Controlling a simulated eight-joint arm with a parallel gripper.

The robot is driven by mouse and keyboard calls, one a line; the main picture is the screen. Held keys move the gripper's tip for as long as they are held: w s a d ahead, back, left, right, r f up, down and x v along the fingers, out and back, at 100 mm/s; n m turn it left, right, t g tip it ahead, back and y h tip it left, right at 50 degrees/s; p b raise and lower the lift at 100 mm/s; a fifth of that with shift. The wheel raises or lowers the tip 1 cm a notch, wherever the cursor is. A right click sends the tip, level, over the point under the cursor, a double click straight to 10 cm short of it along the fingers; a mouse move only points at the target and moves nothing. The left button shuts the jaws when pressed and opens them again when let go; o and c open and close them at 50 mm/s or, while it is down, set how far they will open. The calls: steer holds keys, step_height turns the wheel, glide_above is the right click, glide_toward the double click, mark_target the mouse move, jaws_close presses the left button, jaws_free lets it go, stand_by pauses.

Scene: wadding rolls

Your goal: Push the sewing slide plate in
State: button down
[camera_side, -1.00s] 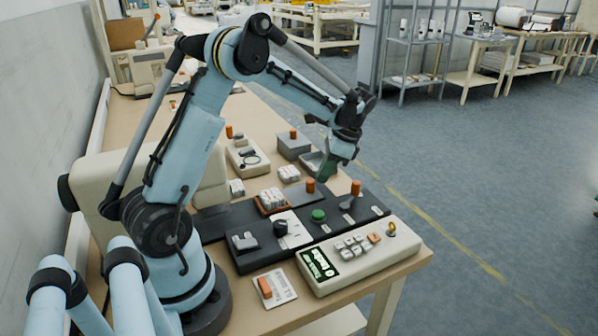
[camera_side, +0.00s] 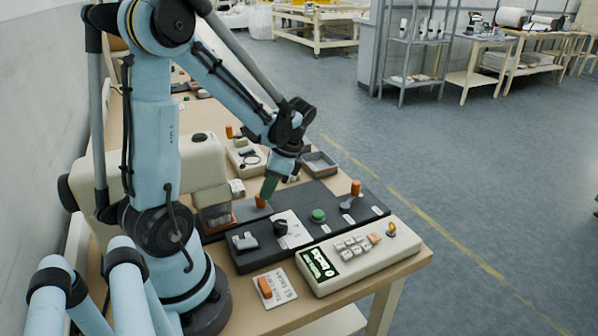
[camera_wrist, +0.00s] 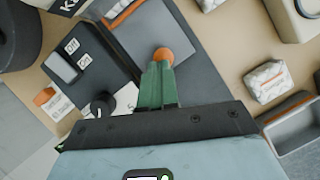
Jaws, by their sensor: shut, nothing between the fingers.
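The dark slide plate (camera_side: 247,212) lies on the table with its orange knob (camera_side: 261,201) upright on it. In the wrist view the plate (camera_wrist: 165,25) runs away from my gripper, with the orange knob (camera_wrist: 162,54) just past the fingertips. An orange-edged holder (camera_wrist: 122,12) is at its far end. My gripper (camera_side: 268,188), with green fingers, is shut and empty. Its fingertips (camera_wrist: 160,66) are against or very close to the knob; exact contact is hard to tell.
A black panel has a rocker switch (camera_side: 244,241), a black dial (camera_side: 280,227), a green button (camera_side: 318,215) and an orange-topped lever (camera_side: 355,188). A beige keypad console (camera_side: 360,255) stands at the front.

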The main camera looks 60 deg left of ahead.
steer(key=shift+w, duration=0.1)
steer(key=shift+w+d, duration=0.25)
steer(key=shift+w, duration=0.2)
steer(key=w, duration=0.1)
steer(key=w+d, duration=0.1)
steer(key=shift+w+d, duration=0.2)
steer(key=shift+w, duration=0.1)
steer(key=w+f+v, duration=0.1)
steer(key=w+v, duration=0.1)
steer(key=v, duration=0.8)
steer(key=x, duration=0.9)
steer(key=shift+s+a+f, duration=0.15)
steer(key=shift+a, duration=0.05)
steer(key=shift+s+a, duration=0.3)
steer(key=shift+s, duration=0.3)
steer(key=shift+s+a, duration=0.3)
steer(key=shift+s, duration=0.3)
steer(key=shift+s+a, duration=0.3)
steer(key=shift+s, duration=0.25)
